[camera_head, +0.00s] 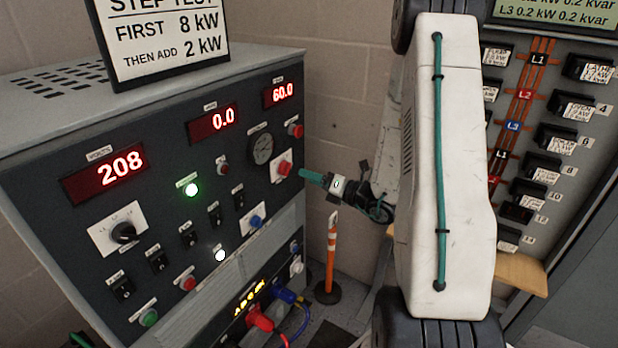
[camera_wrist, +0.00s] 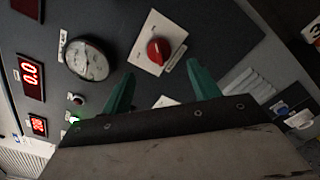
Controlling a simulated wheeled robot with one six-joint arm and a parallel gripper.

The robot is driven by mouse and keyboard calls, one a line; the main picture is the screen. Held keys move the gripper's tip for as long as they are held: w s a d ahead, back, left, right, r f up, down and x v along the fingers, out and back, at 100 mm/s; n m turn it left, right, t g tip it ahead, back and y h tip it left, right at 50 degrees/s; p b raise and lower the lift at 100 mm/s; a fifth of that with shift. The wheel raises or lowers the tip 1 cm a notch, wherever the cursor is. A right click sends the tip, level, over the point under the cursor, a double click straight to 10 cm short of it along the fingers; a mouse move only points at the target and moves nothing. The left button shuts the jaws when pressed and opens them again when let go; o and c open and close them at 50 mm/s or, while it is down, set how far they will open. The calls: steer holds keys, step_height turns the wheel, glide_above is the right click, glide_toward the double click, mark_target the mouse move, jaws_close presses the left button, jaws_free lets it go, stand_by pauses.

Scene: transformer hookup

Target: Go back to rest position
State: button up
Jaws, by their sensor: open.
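My gripper (camera_head: 305,174) reaches left in the head view, its teal fingertips in front of the right part of the dark control panel (camera_head: 75,240). In the wrist view the two teal fingers of my gripper (camera_wrist: 161,85) stand apart with nothing between them. A red rotary knob (camera_wrist: 158,50) on a white plate lies beyond the fingertips, apart from them. The same red knob (camera_head: 284,168) shows in the head view just above and left of the fingertips.
Red displays read 208 (camera_head: 104,175), 0.0 (camera_head: 213,123) and 60.0 (camera_head: 278,93). A green lamp (camera_head: 191,189) is lit. Red (camera_head: 260,318) and blue (camera_head: 284,295) plugs sit low on the panel. An orange-white post (camera_head: 331,250) stands behind. A breaker panel (camera_head: 540,150) is at right.

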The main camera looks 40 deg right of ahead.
stand_by(0.4)
steer(key=s+a+r+n+g+y, duration=0.3)
steer(key=s+a+n+g, duration=0.5)
steer(key=n, duration=0.3)
steer(key=s+a+r+n+g+y, duration=0.25)
steer(key=s+a+n+g, duration=0.4)
steer(key=a+n, duration=0.45)
steer(key=s+r+n+g+h, duration=0.1)
steer(key=s+r+n+h, duration=1)
steer(key=n, duration=0.8)
steer(key=s+r, duration=0.1)
steer(key=s, duration=0.1)
steer(key=shift+s+h, duration=0.35)
steer(key=shift+s, duration=0.05)
